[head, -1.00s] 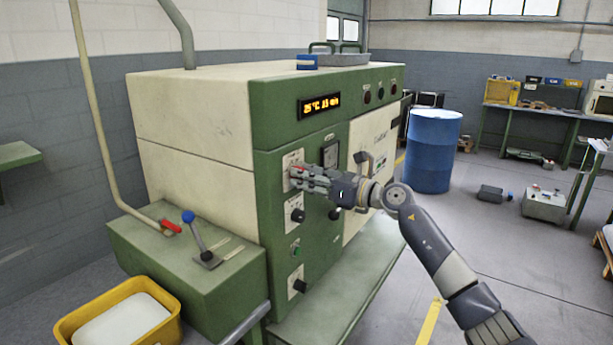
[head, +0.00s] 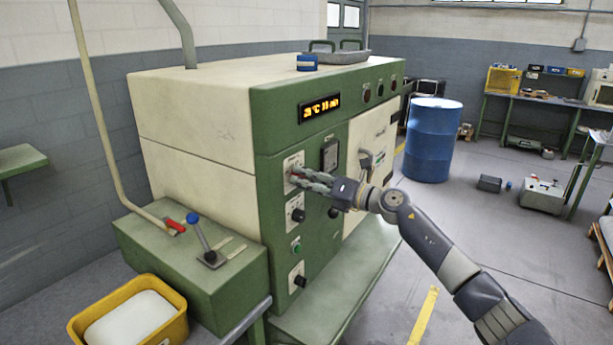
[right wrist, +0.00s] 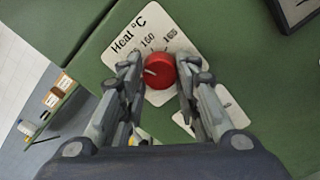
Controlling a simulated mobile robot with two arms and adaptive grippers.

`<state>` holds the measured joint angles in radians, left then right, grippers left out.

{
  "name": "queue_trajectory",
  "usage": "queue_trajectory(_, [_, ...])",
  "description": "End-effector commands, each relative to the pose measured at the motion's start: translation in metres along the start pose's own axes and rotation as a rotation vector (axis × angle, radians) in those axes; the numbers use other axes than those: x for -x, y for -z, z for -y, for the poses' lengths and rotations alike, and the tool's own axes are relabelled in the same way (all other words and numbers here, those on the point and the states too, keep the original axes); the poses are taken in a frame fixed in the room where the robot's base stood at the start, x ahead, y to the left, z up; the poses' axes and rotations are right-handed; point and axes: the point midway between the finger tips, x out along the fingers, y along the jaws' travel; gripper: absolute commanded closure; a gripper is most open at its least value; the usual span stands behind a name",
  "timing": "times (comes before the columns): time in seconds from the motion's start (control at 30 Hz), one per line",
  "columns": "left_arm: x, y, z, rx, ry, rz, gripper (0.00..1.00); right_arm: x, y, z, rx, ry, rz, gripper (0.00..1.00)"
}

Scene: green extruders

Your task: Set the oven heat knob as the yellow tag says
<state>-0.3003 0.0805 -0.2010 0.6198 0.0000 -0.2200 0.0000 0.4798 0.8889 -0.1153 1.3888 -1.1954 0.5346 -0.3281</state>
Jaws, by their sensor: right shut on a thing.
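The oven (head: 325,200) is a cream and green cabinet in the middle of the head view. Its red heat knob (right wrist: 160,72) sits on a white plate (right wrist: 128,40) marked "Heat °C", with 160 and 165 readable in the right wrist view. A pale pointer line shows on the knob; its exact setting is hard to read. My right gripper (head: 291,173) is shut on the knob, one finger on each side; it also shows in the right wrist view (right wrist: 161,64). No readable yellow tag shows. My left gripper is out of view.
An orange-lit display (head: 319,106) with blurred digits is above the knob. A black knob (head: 298,215) is below it. A side box with a blue-ended lever (head: 195,225) and a yellow tub (head: 175,328) are at left. A blue drum (head: 432,140) stands behind right.

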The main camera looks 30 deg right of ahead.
Motion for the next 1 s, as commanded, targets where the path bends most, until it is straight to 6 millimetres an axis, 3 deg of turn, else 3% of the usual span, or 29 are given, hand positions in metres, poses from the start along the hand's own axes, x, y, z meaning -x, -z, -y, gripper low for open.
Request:
queue_trajectory(0.47, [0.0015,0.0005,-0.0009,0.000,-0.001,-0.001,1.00,0.0002,0.0008,0.0011,-0.020,0.002,-0.001,0.94])
queue_trajectory(0.5, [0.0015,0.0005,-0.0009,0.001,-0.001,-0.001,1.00,0.0002,0.0008,0.0011,-0.019,0.002,-0.001,0.68])
queue_trajectory(0.6, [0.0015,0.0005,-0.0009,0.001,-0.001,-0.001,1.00,0.0002,0.0008,0.0009,-0.019,0.002,-0.001,0.50])
queue_trajectory(1.0, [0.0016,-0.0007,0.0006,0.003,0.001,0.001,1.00,0.0031,0.0006,0.0008,-0.019,0.001,-0.001,0.50])
